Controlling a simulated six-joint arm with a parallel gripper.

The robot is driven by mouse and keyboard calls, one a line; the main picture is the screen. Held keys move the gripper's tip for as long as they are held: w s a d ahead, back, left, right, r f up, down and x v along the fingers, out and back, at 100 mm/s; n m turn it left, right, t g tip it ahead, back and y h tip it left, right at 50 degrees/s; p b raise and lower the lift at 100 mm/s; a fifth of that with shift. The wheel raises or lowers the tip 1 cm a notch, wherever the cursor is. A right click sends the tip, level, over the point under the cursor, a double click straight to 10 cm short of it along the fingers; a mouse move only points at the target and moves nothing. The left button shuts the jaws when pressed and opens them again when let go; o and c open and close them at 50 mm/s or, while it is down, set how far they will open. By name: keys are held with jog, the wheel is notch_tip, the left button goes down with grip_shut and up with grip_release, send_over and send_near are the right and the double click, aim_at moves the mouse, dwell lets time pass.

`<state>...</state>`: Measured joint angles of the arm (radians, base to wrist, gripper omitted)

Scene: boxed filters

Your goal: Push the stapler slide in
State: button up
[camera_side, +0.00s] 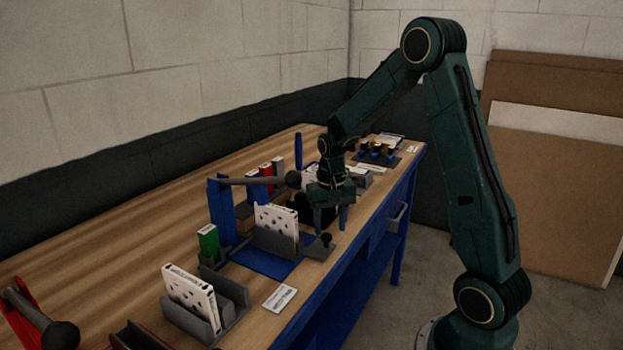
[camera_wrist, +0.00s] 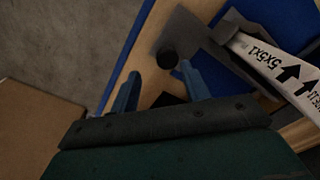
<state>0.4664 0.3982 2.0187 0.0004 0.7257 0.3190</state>
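The stapler slide shows as a flat grey plate (camera_side: 316,252) with an upright black knob (camera_side: 326,238), at the table's front edge. In the wrist view the plate (camera_wrist: 187,30) and the knob (camera_wrist: 167,58) are seen from above. A white printed filter box (camera_side: 276,218) stands in a grey holder (camera_side: 283,245) on the blue stapler base (camera_side: 258,262). My gripper (camera_side: 331,220) points down just above the knob, fingers apart and empty. In the wrist view the knob appears between the fingertips (camera_wrist: 160,68); I cannot tell whether they touch it.
Another white box (camera_side: 190,297) stands in a grey rack at the front. A small card (camera_side: 280,298) lies nearby. A red-based lever (camera_side: 40,325) is at lower left.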

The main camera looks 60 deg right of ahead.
notch_tip(320, 180, up, 13)
jog(key=s+a+r+n+t, duration=0.2)
jog(key=s+a+n, duration=0.2)
jog(key=s+a, duration=0.4)
jog(key=s+a+r+n+t, duration=0.2)
jog(key=s+a+n, duration=0.3)
jog(key=s+a, duration=0.4)
jog(key=shift+s+a+r+t, duration=0.15)
jog(key=shift+s+a+t, duration=0.25)
jog(key=shift+t, duration=0.4)
dwell(0.8)
jog(key=shift+w, duration=0.1)
jog(key=shift+w, duration=0.1)
